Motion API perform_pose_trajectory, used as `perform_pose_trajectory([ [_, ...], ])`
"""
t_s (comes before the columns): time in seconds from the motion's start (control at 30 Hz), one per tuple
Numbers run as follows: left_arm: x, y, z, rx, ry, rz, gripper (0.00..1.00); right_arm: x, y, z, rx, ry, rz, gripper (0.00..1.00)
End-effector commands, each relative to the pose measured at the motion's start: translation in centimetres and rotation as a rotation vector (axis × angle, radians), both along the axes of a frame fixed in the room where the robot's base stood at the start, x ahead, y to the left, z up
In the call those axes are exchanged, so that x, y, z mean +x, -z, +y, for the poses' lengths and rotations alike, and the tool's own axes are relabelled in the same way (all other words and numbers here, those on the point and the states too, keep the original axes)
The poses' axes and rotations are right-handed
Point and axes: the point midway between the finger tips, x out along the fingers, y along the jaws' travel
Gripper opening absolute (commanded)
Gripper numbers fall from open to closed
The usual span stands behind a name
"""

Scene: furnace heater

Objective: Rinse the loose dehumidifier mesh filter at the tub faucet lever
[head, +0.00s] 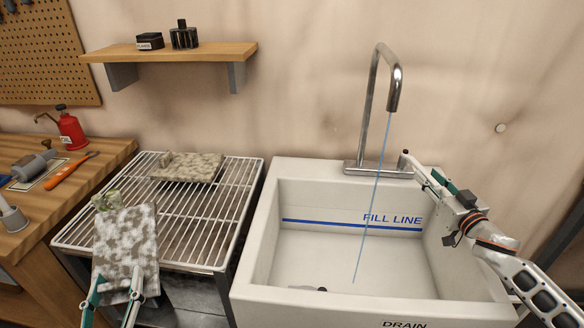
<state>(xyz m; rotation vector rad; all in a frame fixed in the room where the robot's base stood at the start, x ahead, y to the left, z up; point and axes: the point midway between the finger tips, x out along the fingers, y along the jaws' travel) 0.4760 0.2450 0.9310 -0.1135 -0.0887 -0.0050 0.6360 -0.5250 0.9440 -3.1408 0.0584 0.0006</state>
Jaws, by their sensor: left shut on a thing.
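My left gripper (114,287) is shut on a speckled grey-white mesh filter (126,240), held up in front of the drying rack at the lower left. A small greenish tab (106,201) shows at its upper left corner. The chrome faucet (370,105) stands behind the white tub (258,235). A thin stream of water (374,180) runs from its spout into the tub. My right gripper (420,167) is at the right end of the faucet base, where the lever is hidden or too small to make out. Its opening cannot be judged.
A second speckled panel (205,168) lies on the white wire rack (222,222). The tub shows a blue fill line (300,222). A wooden bench (22,228) with a red oil can (71,131) and tools is at left. A shelf (200,52) hangs above the rack.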

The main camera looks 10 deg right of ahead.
Motion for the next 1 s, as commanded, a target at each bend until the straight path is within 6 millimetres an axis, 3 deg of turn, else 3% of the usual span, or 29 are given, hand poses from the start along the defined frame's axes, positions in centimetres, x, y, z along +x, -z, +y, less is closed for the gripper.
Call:
perform_pose_trajectory([
  [0.2,0.0,-0.1,0.0,0.000,0.000,-0.001,0.24,-3.7,0.2,0.1,0.001,0.000,0.003,0.31],
  [0.4,0.0,-0.1,0.0,0.000,0.000,-0.001,0.24,-5.9,0.1,0.2,0.000,0.001,0.002,0.31],
  [1.0,0.1,-0.4,0.3,0.000,-0.009,-0.003,0.24,-6.9,-0.1,0.5,0.001,-0.004,-0.001,0.31],
])
